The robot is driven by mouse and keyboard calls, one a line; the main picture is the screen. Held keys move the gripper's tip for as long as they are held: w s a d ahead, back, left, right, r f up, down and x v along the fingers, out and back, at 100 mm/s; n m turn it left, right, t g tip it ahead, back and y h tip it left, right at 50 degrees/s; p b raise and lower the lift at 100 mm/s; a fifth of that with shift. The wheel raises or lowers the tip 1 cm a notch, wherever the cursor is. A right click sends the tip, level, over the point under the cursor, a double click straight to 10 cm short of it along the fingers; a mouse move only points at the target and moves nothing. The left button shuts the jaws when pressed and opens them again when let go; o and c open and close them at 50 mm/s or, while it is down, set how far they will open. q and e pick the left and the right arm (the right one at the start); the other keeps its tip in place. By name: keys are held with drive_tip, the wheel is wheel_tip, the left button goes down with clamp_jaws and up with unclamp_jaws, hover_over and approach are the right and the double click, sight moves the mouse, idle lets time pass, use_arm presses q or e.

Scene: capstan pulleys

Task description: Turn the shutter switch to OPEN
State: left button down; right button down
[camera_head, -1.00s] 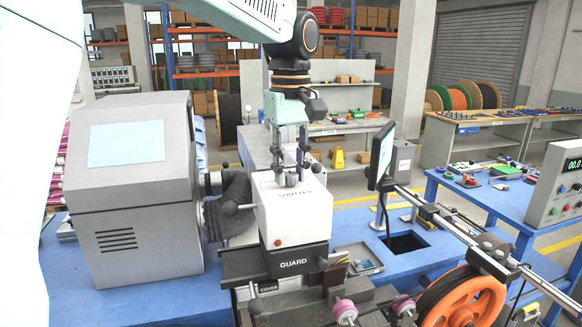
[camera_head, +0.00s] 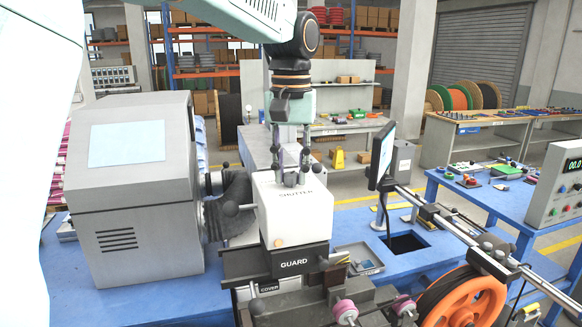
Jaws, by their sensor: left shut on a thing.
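The white box marked SHUTTER (camera_head: 292,220) stands in the middle of the machine on the blue bench. Its switch sits on the top face, mostly hidden between my fingertips; its pointer and the OPEN mark cannot be made out. My left gripper (camera_head: 292,178) comes down from above, with its fingers upright, and is shut on the switch at the box top. My right gripper is not in view.
A grey machine cabinet (camera_head: 130,190) stands close on the left of the box. A dark tilted screen (camera_head: 381,157) stands to the right on a thin post. A rail (camera_head: 490,255) and an orange wheel (camera_head: 462,308) lie to the front right.

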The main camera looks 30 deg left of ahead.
sight(291, 174)
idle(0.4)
use_arm(q)
drive_tip(key=c, duration=1.1)
unclamp_jaws()
drive_tip(key=shift+w, duration=0.1)
drive_tip(key=shift+o, duration=0.2)
wheel_tip(291, 174, up, 12)
drive_tip(key=shift+f, duration=0.1)
